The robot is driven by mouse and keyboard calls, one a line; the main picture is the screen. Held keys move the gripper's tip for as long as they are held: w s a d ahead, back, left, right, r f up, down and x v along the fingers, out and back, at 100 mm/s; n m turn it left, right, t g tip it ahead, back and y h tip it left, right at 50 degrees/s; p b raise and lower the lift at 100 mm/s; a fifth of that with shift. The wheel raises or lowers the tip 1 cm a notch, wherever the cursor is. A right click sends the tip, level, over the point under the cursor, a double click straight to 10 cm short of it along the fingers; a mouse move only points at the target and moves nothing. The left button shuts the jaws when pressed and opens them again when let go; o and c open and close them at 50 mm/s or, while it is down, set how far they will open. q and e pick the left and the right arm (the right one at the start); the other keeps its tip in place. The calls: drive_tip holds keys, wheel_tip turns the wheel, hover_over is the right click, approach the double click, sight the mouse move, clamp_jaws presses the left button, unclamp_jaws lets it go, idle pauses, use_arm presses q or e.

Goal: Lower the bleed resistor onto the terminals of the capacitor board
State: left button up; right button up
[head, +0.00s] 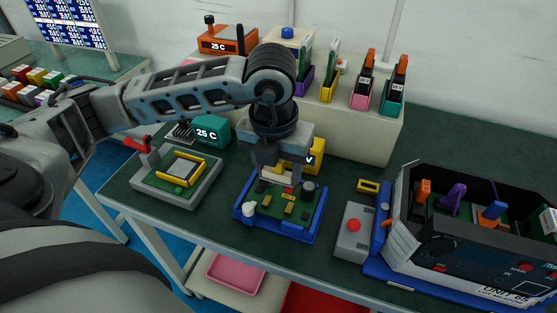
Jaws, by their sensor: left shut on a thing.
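My left gripper (279,174) points straight down over the back part of the capacitor board (272,211). It is shut on a small pale piece between its fingertips, which I take to be the bleed resistor (279,178). The fingers hide much of it, and I cannot tell whether it touches the board. The board is green, in a blue tray, with yellow parts, a dark round capacitor at right and a white cylinder at front left. The terminals are not clearly visible under the gripper. My right gripper is not in view.
A grey fixture with a red lever (178,180) stands left of the board. A teal "25 C" box (211,131) is behind it. A grey box with a red button (355,228) and a large open unit (480,235) stand right. A raised shelf (362,135) holds upright cards.

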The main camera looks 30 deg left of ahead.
use_arm(q)
wheel_tip(320, 180, down, 4)
drive_tip(key=b, duration=0.2)
drive_tip(key=shift+f+b, duration=0.1)
drive_tip(key=shift+b, duration=0.25)
drive_tip(key=shift+f+b, duration=0.55)
drive_tip(key=shift+f, duration=0.15)
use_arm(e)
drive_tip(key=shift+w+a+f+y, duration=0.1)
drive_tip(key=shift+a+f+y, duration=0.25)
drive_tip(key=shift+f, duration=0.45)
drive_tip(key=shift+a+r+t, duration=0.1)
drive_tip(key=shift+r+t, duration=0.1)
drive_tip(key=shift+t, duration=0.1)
use_arm(q)
drive_tip(key=shift+w+b, duration=0.1)
drive_tip(key=shift+b, duration=0.25)
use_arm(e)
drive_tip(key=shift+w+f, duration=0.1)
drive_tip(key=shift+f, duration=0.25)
use_arm(q)
drive_tip(key=shift+f+b, duration=0.25)
drive_tip(key=shift+b, duration=0.2)
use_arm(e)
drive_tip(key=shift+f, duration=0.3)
